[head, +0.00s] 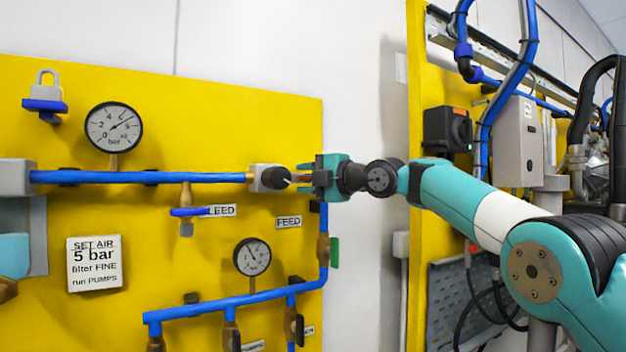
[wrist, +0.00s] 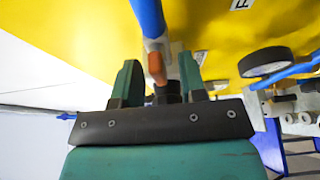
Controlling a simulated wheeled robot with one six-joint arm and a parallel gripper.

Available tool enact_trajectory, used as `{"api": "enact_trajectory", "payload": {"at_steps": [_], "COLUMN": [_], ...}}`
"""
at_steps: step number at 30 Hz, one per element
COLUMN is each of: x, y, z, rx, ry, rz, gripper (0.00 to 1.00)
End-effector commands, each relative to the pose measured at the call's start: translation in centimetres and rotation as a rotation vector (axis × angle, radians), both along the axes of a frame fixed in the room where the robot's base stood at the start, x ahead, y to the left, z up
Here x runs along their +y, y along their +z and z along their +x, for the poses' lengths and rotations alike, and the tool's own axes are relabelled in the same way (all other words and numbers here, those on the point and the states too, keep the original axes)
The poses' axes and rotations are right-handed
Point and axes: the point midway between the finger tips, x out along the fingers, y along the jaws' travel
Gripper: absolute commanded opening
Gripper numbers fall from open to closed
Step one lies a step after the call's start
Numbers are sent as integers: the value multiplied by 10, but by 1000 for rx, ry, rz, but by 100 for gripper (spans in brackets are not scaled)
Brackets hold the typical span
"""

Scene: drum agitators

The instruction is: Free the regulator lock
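The regulator on the blue air line has a pale grey body (head: 256,178) and a dark round knob (head: 274,178) at its right side. My gripper (head: 299,178) reaches in from the right, close to the knob. In the wrist view my gripper (wrist: 160,82) has its two green fingers apart, with a dark cylindrical part (wrist: 167,92) between them. A gap shows on its left side; the right finger is very close to it. I cannot tell whether that finger touches. No separate lock on the regulator can be made out.
A padlock-like blue and grey piece (head: 45,97) is at the panel's upper left. Gauges (head: 113,127) (head: 252,257), a sign (head: 95,263) and a lower blue pipe (head: 235,302) are nearby. The vertical pipe (head: 323,225) runs just below my gripper.

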Motion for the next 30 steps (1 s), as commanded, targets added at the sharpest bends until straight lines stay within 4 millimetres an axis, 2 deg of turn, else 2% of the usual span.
{"api": "enact_trajectory", "payload": {"at_steps": [8, 21, 25, 30], "x": [-23, -113, -131, -143], "y": [-6, -4, -2, 0], "z": [-14, -73, -86, -94], "rx": [-3, -3, -1, 0], "ry": [-3, -4, -3, -1], "rz": [1, 1, 0, 0], "gripper": [38, 38, 38, 38]}}
